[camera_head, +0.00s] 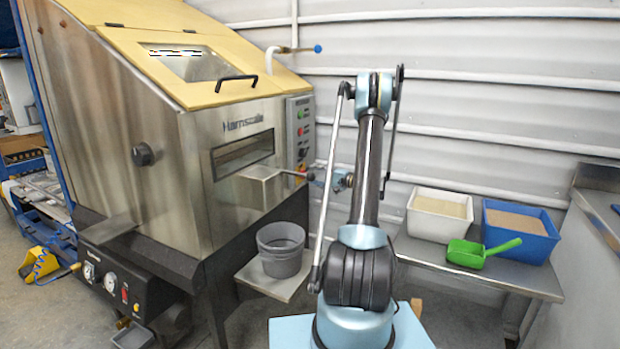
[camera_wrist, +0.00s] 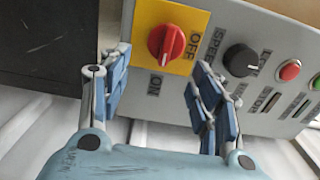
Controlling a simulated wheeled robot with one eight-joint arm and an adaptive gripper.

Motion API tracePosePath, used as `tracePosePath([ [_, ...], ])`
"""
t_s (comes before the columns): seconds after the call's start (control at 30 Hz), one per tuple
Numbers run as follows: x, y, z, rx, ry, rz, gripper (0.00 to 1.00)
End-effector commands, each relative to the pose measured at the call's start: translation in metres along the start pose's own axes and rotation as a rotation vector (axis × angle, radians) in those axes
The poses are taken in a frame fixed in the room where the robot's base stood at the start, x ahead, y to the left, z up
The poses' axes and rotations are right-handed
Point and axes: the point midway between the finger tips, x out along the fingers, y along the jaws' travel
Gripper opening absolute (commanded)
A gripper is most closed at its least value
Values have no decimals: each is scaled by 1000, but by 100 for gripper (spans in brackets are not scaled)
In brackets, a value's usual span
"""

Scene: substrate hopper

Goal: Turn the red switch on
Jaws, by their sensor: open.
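The red switch (camera_wrist: 166,45) is a round rotary knob with a raised grip on a yellow plate (camera_wrist: 147,16). OFF is printed to its right and ON below it in the wrist view. The grip stands nearly upright in the picture with a pale mark on it; I cannot tell its setting for certain. My gripper (camera_wrist: 160,88) is open and empty, its blue fingers spread to the left and right below the knob, apparently not touching it. In the head view my gripper (camera_head: 314,177) is close to the lower end of the control panel (camera_head: 298,108), where the switch is too small to make out.
A black knob (camera_wrist: 240,60) and a red button (camera_wrist: 289,70) sit right of the switch. A steel machine (camera_head: 200,185) fills the left. A grey bucket (camera_head: 281,262) stands below the panel. A white bin (camera_head: 438,225), blue bin (camera_head: 520,248) and green scoop (camera_head: 480,251) are on the right table.

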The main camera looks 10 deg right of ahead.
Motion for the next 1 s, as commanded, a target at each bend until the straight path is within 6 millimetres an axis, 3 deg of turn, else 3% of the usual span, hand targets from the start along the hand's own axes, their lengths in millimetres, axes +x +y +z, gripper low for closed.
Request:
tracePosePath([
  [0.2,-44,1,-2,0,4,1,58],
  [0.4,-70,1,-1,0,1,1,58],
  [0.6,-81,1,-1,1,1,1,58],
  [1.0,-81,-2,1,-3,2,9,58],
])
